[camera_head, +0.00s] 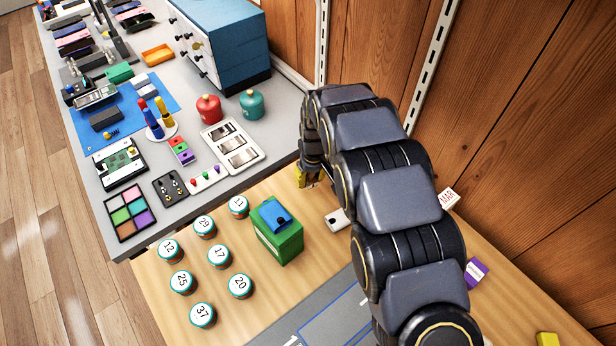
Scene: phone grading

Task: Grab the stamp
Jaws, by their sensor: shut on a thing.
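My gripper (310,179) is at the right part of the bench, low near the seam between the grey and wooden tops. It points down and is shut. A small yellow part (301,177) shows at its fingertips. I take this for the stamp, but it is tiny and partly hidden by the fingers, so its shape is unclear. I cannot tell whether it touches the bench top.
A green box (279,240) with a blue top and several numbered round tins (219,256) stand left of my arm. A small white block (337,219) lies below the gripper. Red (208,109) and teal (251,104) bottles stand beyond a white tray (234,147). The wooden wall is close on the right.

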